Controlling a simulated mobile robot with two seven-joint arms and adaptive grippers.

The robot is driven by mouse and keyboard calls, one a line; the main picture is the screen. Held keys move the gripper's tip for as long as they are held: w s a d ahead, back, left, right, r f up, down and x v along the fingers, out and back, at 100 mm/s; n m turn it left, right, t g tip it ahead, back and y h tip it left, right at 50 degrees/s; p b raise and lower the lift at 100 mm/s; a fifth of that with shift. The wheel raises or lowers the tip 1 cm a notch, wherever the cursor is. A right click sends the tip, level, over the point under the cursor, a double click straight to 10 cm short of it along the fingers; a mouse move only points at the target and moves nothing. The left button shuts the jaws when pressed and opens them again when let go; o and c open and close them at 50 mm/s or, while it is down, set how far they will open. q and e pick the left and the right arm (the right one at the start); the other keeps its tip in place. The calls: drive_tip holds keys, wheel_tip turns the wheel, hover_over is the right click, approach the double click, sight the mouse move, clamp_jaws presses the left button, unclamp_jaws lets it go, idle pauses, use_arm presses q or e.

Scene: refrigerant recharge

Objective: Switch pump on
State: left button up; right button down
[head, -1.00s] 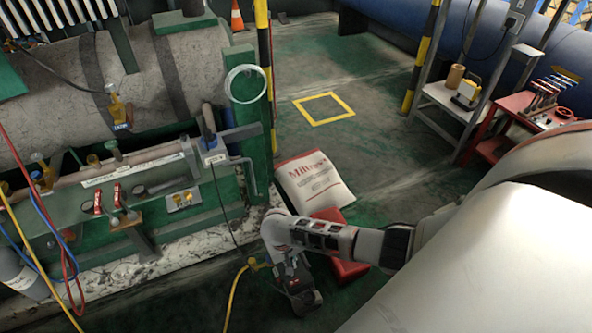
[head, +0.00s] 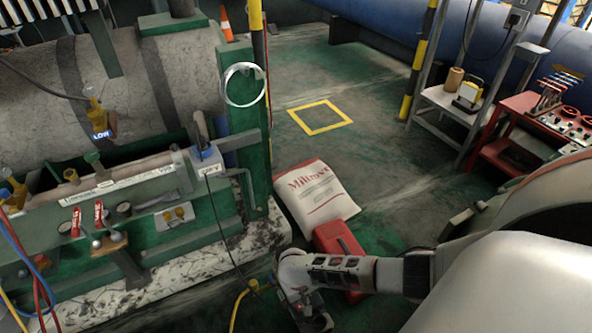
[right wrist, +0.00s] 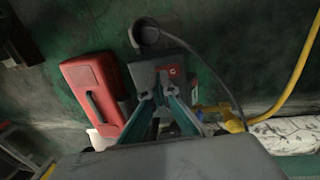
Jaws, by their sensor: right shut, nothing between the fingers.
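The pump (right wrist: 160,65) is a dark grey unit on the green floor, with a round grey part at its far end and a small red switch (right wrist: 172,72) on top. In the head view the pump (head: 316,318) is mostly hidden under my right arm at the bottom edge. My right gripper (right wrist: 162,82) is shut and empty. Its fingertips meet over the pump, right beside the red switch; I cannot tell if they touch it. My left gripper is in neither view.
A red case (right wrist: 90,95) lies beside the pump, with a white bag (head: 318,192) behind it. A yellow hose (right wrist: 290,85) runs on the pump's other side. Green machinery with a concrete base (head: 250,240) stands left. Open floor (head: 380,160) lies beyond the bag.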

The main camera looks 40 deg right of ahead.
drive_tip(key=shift+s+d+f+b, duration=0.1)
drive_tip(key=shift+f+b, duration=0.2)
drive_tip(key=shift+f, duration=0.5)
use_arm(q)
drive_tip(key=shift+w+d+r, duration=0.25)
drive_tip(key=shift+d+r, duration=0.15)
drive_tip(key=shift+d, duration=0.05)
use_arm(e)
drive_tip(key=shift+r, duration=0.1)
drive_tip(key=shift+s+d+f+y, duration=0.15)
drive_tip(key=shift+f+y, duration=0.25)
drive_tip(key=shift+y, duration=0.3)
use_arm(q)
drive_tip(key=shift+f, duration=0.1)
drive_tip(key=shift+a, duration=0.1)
